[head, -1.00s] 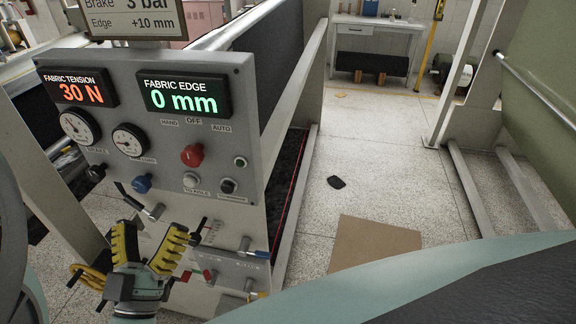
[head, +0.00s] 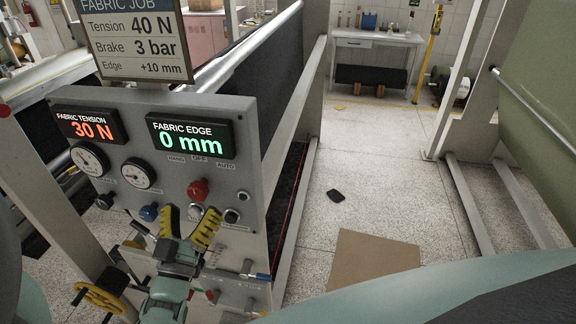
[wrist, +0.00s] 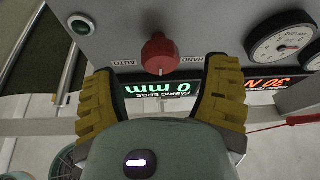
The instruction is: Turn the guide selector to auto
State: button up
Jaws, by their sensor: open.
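The guide selector is a red knob (head: 198,189) on the grey control panel (head: 250,140), below the labels HAND, OFF and AUTO. The AUTO label (head: 226,165) is at the right of the three. The knob also shows in the wrist view (wrist: 160,54), upside down, between the HAND and AUTO labels. My gripper (head: 190,213) has yellow-padded fingers, open and empty, just below the red knob in the head view. In the wrist view the fingers (wrist: 167,80) are spread, with the knob beyond them and not held.
A job sign (head: 138,40) stands above. Floor to the right is mostly clear.

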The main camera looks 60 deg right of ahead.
aim_at(197, 198)
jog(key=shift+p+x, duration=0.7)
jog(key=shift+x, duration=0.5)
jog(key=shift+p+x, duration=0.65)
jog(key=shift+x, duration=0.45)
jog(key=shift+c, duration=0.4)
jog(key=c, duration=1.1)
